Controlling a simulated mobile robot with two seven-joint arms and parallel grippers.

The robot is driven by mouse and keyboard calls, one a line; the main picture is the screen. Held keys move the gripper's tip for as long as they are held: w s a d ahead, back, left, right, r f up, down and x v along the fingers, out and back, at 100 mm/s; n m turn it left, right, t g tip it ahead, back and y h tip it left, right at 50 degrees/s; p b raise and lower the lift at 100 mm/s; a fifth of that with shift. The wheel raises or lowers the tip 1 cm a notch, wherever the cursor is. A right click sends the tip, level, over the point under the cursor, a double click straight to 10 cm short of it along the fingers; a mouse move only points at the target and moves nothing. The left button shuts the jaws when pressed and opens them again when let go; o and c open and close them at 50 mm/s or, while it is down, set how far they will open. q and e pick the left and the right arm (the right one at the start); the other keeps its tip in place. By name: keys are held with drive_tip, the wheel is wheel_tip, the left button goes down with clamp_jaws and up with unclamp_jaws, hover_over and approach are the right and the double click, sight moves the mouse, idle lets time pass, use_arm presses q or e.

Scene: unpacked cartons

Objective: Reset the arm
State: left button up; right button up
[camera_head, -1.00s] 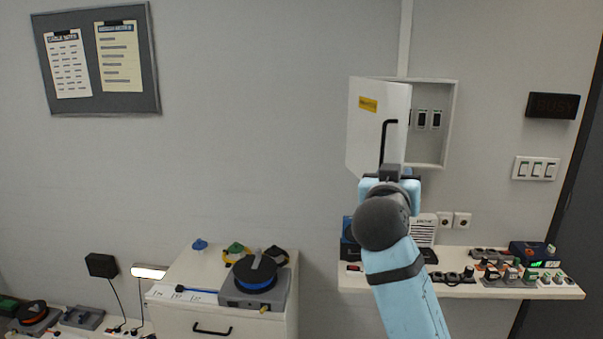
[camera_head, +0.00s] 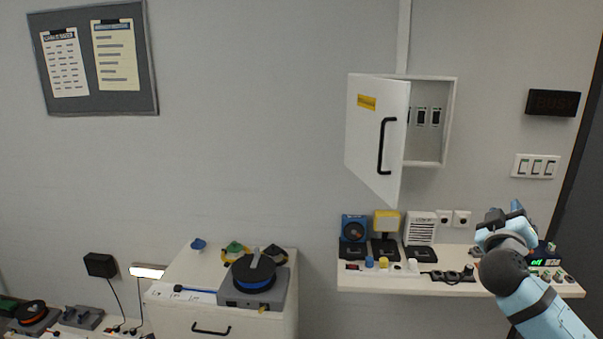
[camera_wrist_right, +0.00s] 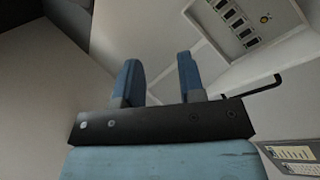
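My right arm comes in from the lower right in the head view. Its right gripper (camera_head: 505,213) is over the right part of the wall shelf, to the right of and below the open cabinet. In the right wrist view the right gripper (camera_wrist_right: 160,80) has its two blue fingers apart with nothing between them. The cabinet door (camera_head: 377,135) stands open to the left, with a black handle (camera_head: 385,146), and the gripper is clear of it. The handle also shows in the wrist view (camera_wrist_right: 262,86). My left gripper is not in view.
The wall cabinet (camera_head: 451,120) shows switches inside. The shelf (camera_head: 400,285) holds a blue fan unit (camera_head: 354,229), a yellow-topped lamp (camera_head: 386,220), a white speaker-like box (camera_head: 420,228) and small knobs. A drawer cabinet (camera_head: 285,322) stands lower left. The wall between is bare.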

drive_tip(key=s+a+f+n+g+y, duration=0.1)
drive_tip(key=s+a+f+n+y, duration=0.2)
drive_tip(key=f, duration=0.8)
drive_tip(key=s+f+n+g+y, duration=0.1)
drive_tip(key=s+f+g+y, duration=0.3)
drive_tip(key=f, duration=0.6)
drive_tip(key=s+a+f+n+t+y, duration=0.1)
drive_tip(key=s+a+f+n+y, duration=0.3)
drive_tip(key=f, duration=0.7)
drive_tip(key=s+a+f+g+y, duration=0.1)
drive_tip(key=s+f, duration=0.4)
drive_tip(key=s, duration=0.3)
drive_tip(key=s+f+m+g+y, duration=0.1)
drive_tip(key=s+f, duration=0.4)
drive_tip(key=s, duration=0.3)
drive_tip(key=s+a+f+g+y, duration=0.1)
drive_tip(key=s+f+g, duration=0.1)
drive_tip(key=s+f, duration=0.45)
drive_tip(key=a+r+m+t+p, duration=0.1)
drive_tip(key=a+r+m, duration=0.1)
drive_tip(key=a, duration=0.4)
drive_tip(key=a+r+m+p, duration=0.2)
drive_tip(key=a+r+m, duration=0.1)
drive_tip(key=a, duration=0.4)
drive_tip(key=shift+w+r+m+t, duration=0.15)
drive_tip(key=shift+r+m+t, duration=0.15)
drive_tip(key=shift+r+t, duration=0.1)
